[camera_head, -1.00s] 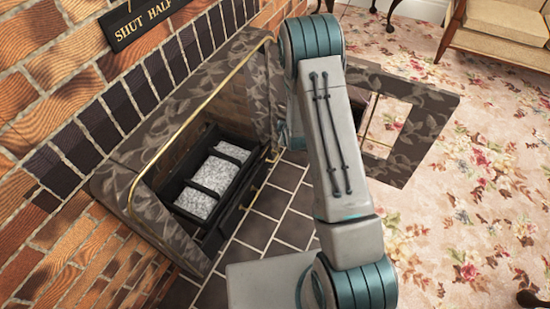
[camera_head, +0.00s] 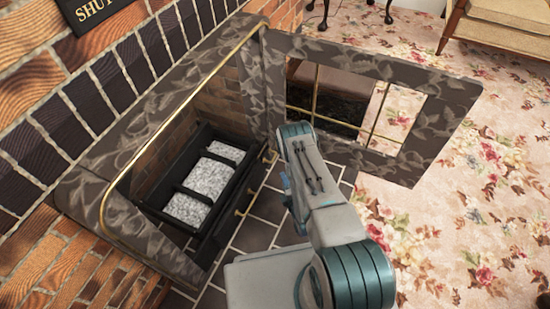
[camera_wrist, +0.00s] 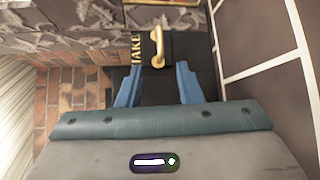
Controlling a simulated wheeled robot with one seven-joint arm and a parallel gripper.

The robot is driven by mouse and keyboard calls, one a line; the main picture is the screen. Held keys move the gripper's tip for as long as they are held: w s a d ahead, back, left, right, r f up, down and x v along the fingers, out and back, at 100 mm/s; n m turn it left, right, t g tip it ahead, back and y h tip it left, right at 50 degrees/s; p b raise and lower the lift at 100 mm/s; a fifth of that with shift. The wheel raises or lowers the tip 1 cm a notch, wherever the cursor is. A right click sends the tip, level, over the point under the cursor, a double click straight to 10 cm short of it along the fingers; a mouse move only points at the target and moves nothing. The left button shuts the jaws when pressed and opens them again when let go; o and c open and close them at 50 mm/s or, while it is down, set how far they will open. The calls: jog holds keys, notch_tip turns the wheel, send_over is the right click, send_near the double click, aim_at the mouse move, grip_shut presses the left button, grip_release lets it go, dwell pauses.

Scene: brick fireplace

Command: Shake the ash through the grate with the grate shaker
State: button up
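The black grate (camera_head: 179,180) sits inside the fireplace opening with grey-white speckled ash (camera_head: 190,209) in it. Small brass handles (camera_head: 251,194) stick out along its front. In the wrist view a curved brass handle (camera_wrist: 157,48) stands on a black face beside gold letters ending in "AKE"; it looks like the grate shaker. My gripper (camera_wrist: 158,78) is open, its two blue fingers apart and empty, with the brass handle just beyond the fingertips, roughly in line with the gap. In the head view my gripper (camera_head: 286,185) is partly hidden by my arm, right of the grate front.
A dark floral-patterned door (camera_head: 455,95) with brass window bars stands swung open behind and right of my arm. The patterned fireplace surround (camera_head: 90,195) has a brass rail. Dark hearth tiles (camera_head: 255,235) lie in front; the floral carpet (camera_head: 490,210) is open to the right.

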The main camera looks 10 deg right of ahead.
aim_at(274, 158)
jog(key=shift+w+a+f+b, duration=0.35)
jog(key=shift+w+b, duration=0.55)
jog(key=shift+w, duration=1.3)
jog(key=shift+w+a+f+b, duration=0.35)
jog(key=shift+w+b, duration=0.55)
jog(key=shift+w, duration=1.3)
jog(key=shift+w+a+f+b, duration=0.2)
jog(key=shift+w+a+b, duration=0.5)
jog(key=shift+w, duration=1.5)
jog(key=shift+d, duration=0.25)
grip_shut()
